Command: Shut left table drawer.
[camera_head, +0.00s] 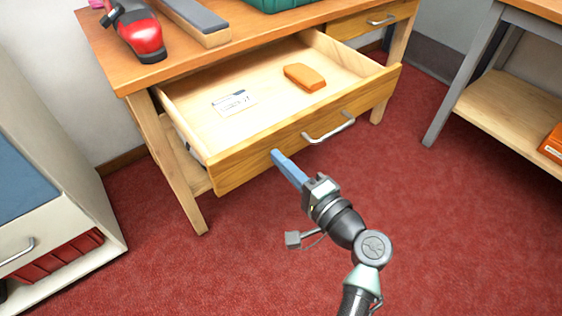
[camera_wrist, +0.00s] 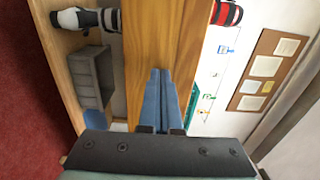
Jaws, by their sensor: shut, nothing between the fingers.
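The left table drawer (camera_head: 235,166) is pulled well out from under the wooden table (camera_head: 104,50), with its inside open to view. It has a silver bar handle (camera_head: 328,130) on its front. An orange block (camera_head: 305,77) and a white card (camera_head: 234,102) lie in it. My gripper (camera_head: 275,155) is shut and empty, its blue fingers pointing at the drawer front, left of the handle. In the wrist view the fingers (camera_wrist: 160,75) overlap the wooden drawer front (camera_wrist: 150,35); I cannot tell whether they touch it.
A second drawer (camera_head: 372,20) at the right is shut. A red and black tool (camera_head: 138,32) and a grey-topped block (camera_head: 193,20) stand on the table. A white cabinet (camera_head: 60,215) is at the left, another bench (camera_head: 490,75) at the right. Red carpet lies clear between.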

